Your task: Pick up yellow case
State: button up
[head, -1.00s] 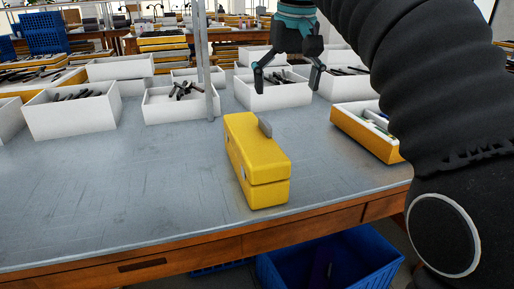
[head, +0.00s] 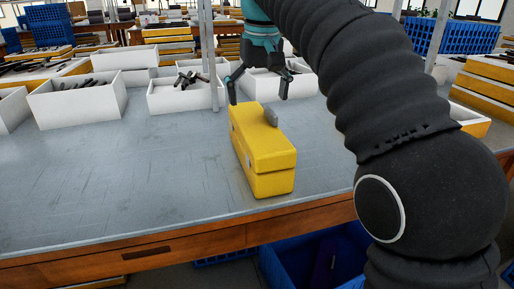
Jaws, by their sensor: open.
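The yellow case (head: 264,155) stands on the grey tabletop near the front edge, with a grey handle (head: 271,116) on its top. My gripper (head: 259,100) is open and points down above the case. Its two fingers are apart, one toward each side of the case's far part. It looks empty. I cannot tell the exact height between the fingertips and the case.
White bins (head: 78,99) with dark parts line the back of the table (head: 120,170). A thin metal post (head: 211,60) rises behind the case to the left. A blue crate (head: 295,275) sits below the front edge. The tabletop left of the case is clear.

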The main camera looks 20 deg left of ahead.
aim_at(256, 122)
jog(key=shift+a+f+b, duration=0.15)
jog(key=shift+f+b, duration=0.4)
jog(key=shift+f, duration=1.1)
jog(key=shift+a+f+b, duration=0.1)
jog(key=shift+f+b, duration=0.4)
jog(key=shift+f, duration=1.1)
jog(key=c, duration=1.2)
